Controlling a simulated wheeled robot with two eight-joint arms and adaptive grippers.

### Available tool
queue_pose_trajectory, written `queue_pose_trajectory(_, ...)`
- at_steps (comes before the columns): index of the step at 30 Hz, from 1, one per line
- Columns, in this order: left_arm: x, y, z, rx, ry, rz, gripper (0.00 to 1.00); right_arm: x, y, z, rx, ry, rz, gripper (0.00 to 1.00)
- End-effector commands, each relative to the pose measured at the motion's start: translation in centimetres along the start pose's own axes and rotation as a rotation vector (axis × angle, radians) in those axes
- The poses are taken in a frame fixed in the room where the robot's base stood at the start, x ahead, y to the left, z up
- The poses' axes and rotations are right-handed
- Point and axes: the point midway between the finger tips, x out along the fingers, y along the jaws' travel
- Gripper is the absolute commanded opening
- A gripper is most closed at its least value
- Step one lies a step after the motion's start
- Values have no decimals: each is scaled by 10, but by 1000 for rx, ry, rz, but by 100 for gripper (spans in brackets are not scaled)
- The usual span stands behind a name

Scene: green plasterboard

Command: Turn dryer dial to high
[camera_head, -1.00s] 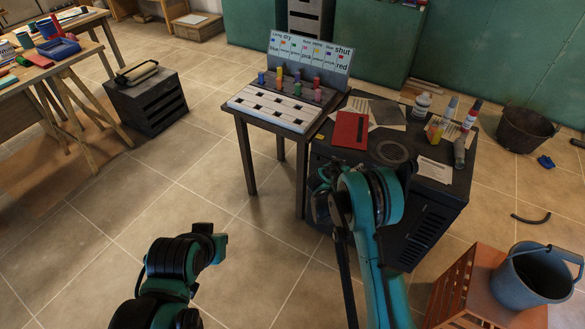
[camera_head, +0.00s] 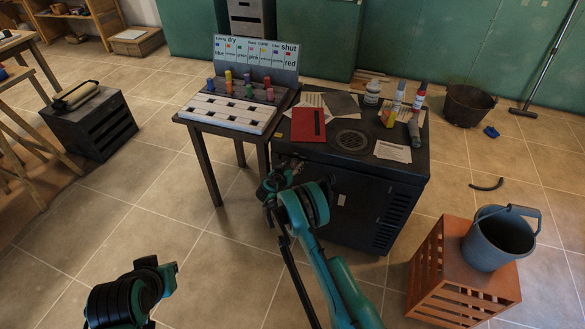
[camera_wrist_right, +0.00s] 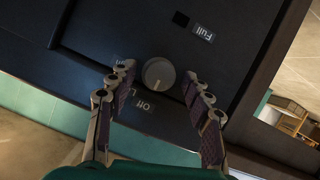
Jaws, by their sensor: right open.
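The dryer is the dark cabinet (camera_head: 352,205) right of the small table in the head view. Its dial, a round grey knob (camera_wrist_right: 158,74), shows in the right wrist view on a dark panel. Printed labels surround it, seen upside down; one reads Off (camera_wrist_right: 145,105). The knob's exact setting is hard to tell. My right gripper (camera_wrist_right: 157,80) is open, with one finger on each side of the knob and gaps visible. In the head view my right gripper (camera_head: 275,186) is at the dryer's front left. My left arm is low at left; its fingers cannot be made out.
A Full label (camera_wrist_right: 203,33) and a dark square are above the dial. The small table (camera_head: 228,118) with coloured pegs stands left of the dryer. An orange crate (camera_head: 440,285) with a blue bucket (camera_head: 498,243) stands at right.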

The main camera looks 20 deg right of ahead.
Motion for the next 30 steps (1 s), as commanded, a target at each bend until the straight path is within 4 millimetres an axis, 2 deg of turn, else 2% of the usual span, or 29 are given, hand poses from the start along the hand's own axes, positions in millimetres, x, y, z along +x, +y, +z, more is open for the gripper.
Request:
queue_pose_trajectory(7, 0, 0, 0, 0, 0, 0, 0, 1, 0, 0, 0, 0, 0, 50)
queue_pose_trajectory(12, 0, 0, 0, 0, 0, 0, 0, 1, 0, 0, 0, 0, 0, 5)
queue_pose_trajectory(13, 0, 0, 0, 0, 0, 0, 0, 1, 0, 0, 0, 0, 0, 0)
queue_pose_trajectory(23, 0, 0, 0, 0, 0, 0, 0, 1, 1, 0, 24, 0, -10, 0)
queue_pose_trajectory(30, 0, 0, 0, 0, 0, 0, 0, 1, 2, 0, 136, 4, -55, 0)
